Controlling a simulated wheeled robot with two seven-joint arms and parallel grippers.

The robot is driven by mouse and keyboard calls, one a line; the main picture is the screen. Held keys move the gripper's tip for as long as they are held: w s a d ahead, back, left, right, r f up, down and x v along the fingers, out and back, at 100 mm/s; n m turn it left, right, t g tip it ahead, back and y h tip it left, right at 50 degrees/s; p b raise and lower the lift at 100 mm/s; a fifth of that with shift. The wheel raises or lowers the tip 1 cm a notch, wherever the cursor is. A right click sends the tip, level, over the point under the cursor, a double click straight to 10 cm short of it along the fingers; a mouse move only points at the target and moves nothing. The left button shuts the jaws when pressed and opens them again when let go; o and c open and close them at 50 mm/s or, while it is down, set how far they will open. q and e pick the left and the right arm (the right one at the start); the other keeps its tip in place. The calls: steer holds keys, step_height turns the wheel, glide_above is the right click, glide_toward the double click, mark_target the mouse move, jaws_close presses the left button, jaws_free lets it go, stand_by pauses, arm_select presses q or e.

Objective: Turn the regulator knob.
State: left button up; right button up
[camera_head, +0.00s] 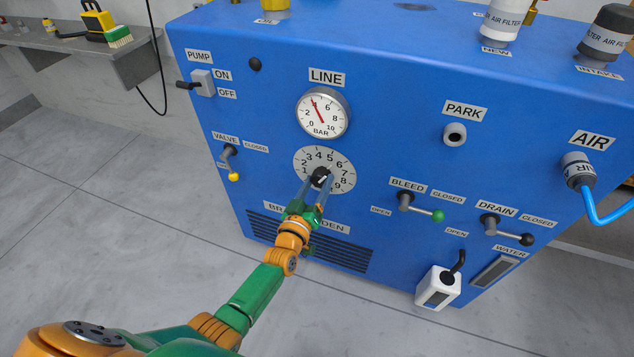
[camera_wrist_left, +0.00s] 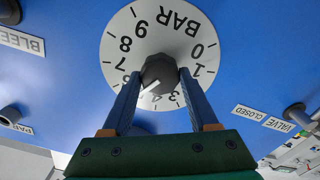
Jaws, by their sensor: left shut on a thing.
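The regulator knob (camera_head: 320,174) is small and dark, at the centre of a round white number dial (camera_head: 342,184) on the front of a blue machine. My left gripper (camera_head: 320,181) reaches up to it from below. Its two fingers are shut on the knob, one on each side. The left wrist view shows the dark knob (camera_wrist_left: 159,70) between the fingertips, with the dial (camera_wrist_left: 117,47) upside down behind. A white pointer line runs from the knob toward the lower left there; the number it meets is hard to read. My right gripper is not in view.
The LINE gauge (camera_head: 323,113) above the dial has its red needle near 4. A VALVE lever (camera_head: 230,160) is at left, with BLEED (camera_head: 420,207) and DRAIN (camera_head: 506,230) levers at right. A blue hose (camera_head: 604,212) hangs at far right. Open floor lies at left.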

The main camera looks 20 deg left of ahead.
arm_select(q)
steer(key=shift+f+m, duration=0.1)
steer(key=shift+m, duration=1.4)
steer(key=o, duration=1.4)
steer(key=shift+c, duration=0.2)
steer(key=shift+s+p, duration=0.25)
steer(key=shift+p, duration=0.1)
steer(key=s+p, duration=0.2)
steer(key=s, duration=0.4)
steer(key=shift+s, duration=0.3)
steer(key=shift+a, duration=0.1)
